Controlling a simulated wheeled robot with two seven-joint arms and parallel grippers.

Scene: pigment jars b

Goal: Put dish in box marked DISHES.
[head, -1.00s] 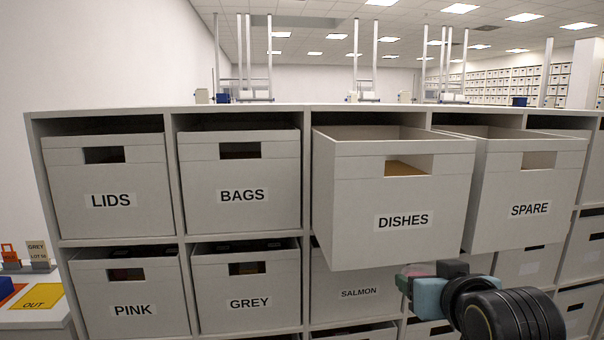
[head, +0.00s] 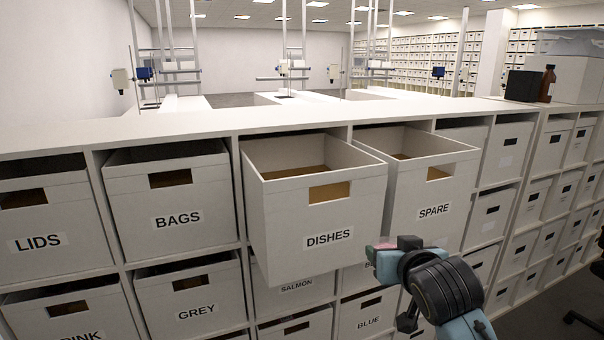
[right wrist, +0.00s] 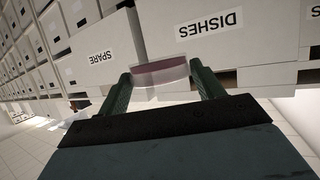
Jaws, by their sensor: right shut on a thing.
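The box marked DISHES (head: 285,222) is pulled out of the shelf and open at the top; its inside looks empty as far as I can see. My right gripper (head: 371,254) is in front of its lower right corner, below its rim. In the right wrist view the right gripper (right wrist: 160,80) is shut on the dish (right wrist: 161,72), a shallow clear dish with a dull pink content or base. The DISHES label shows upside down beyond it. In the head view the dish is mostly hidden by the gripper. My left gripper is not in view.
The SPARE box (head: 447,195) is also pulled out, right beside the DISHES box. BAGS (head: 150,222), LIDS (head: 70,225), GREY (head: 160,300) and SALMON (head: 290,305) boxes sit in the shelf. The space above the DISHES box is clear.

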